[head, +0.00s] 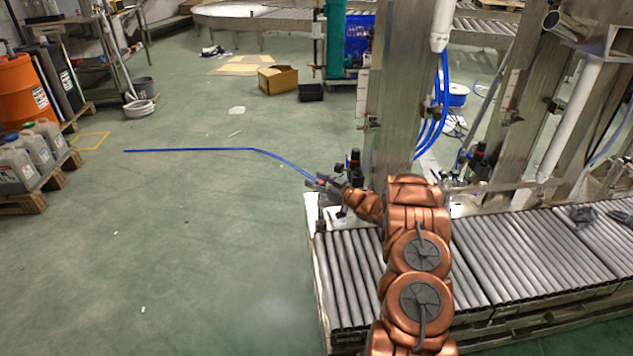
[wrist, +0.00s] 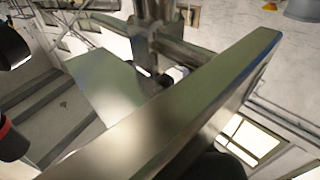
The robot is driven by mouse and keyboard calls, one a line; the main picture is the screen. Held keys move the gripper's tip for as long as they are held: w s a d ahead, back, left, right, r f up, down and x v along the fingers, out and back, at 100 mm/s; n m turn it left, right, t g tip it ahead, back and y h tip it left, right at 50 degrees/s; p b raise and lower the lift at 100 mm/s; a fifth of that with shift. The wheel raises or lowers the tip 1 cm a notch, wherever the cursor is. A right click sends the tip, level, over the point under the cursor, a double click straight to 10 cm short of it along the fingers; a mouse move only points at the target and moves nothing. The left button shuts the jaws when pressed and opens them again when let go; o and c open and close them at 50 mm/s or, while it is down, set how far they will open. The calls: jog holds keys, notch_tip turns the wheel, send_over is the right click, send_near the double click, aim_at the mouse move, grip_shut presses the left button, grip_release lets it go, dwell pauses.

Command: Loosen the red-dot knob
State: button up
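My copper arm reaches up through the head view, and my gripper (head: 323,183) is at its far end, left of the steel post. It is small there, and its finger opening cannot be made out. Black valve fittings (head: 354,165) stand close beside it, in front of the post. In the wrist view, a dark rounded part (wrist: 12,140) with a red edge and another dark part (wrist: 12,45) show at the left border. I cannot tell whether either is a knob. No red dot can be clearly made out. Whether my gripper touches anything is unclear.
A steel post (head: 396,90) rises beside my arm, with a roller conveyor (head: 520,255) below. A blue hose (head: 195,150) extends left over the green floor. A metal beam (wrist: 190,100) crosses the wrist view closely. The floor at left is mostly open.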

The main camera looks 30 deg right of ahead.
jog(key=shift+s, duration=0.1)
jog(key=v, duration=1.1)
jog(key=shift+s+d, duration=0.15)
jog(key=shift+s, duration=0.25)
